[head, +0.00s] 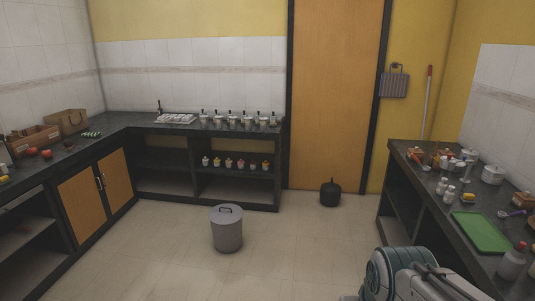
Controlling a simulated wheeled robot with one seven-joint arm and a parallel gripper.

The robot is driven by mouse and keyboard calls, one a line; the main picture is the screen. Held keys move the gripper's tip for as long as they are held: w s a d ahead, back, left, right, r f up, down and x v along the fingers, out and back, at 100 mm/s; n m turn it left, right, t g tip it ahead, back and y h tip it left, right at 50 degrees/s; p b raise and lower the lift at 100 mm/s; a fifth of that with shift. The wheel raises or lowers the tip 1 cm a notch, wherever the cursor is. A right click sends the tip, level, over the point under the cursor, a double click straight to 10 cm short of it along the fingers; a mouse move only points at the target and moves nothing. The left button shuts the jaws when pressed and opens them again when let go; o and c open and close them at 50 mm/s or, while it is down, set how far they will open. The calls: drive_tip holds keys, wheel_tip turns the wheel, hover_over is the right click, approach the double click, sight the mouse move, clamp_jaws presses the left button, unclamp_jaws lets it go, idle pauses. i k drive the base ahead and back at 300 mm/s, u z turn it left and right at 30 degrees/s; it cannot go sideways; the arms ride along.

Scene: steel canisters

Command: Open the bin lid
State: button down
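A grey metal bin (227,236) stands upright on the tiled floor, a little left of the picture's middle. Its round lid (226,214) sits on top, closed, with a dark arched handle (225,209) standing up from it. Part of my arm shows at the bottom right, far from the bin. My gripper is not in the picture, so its opening cannot be seen.
Dark counters run along the left, back and right walls. A small black pot-like container (330,194) stands near the orange door (334,90). The right counter holds a green board (481,232) and bottles. Open floor surrounds the bin.

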sight(223, 214)
drive_tip(key=u, duration=0.1)
drive_tip(key=i, duration=1.55)
drive_tip(key=u, duration=0.6)
drive_tip(key=i, duration=2.25)
drive_tip(key=u, duration=0.3)
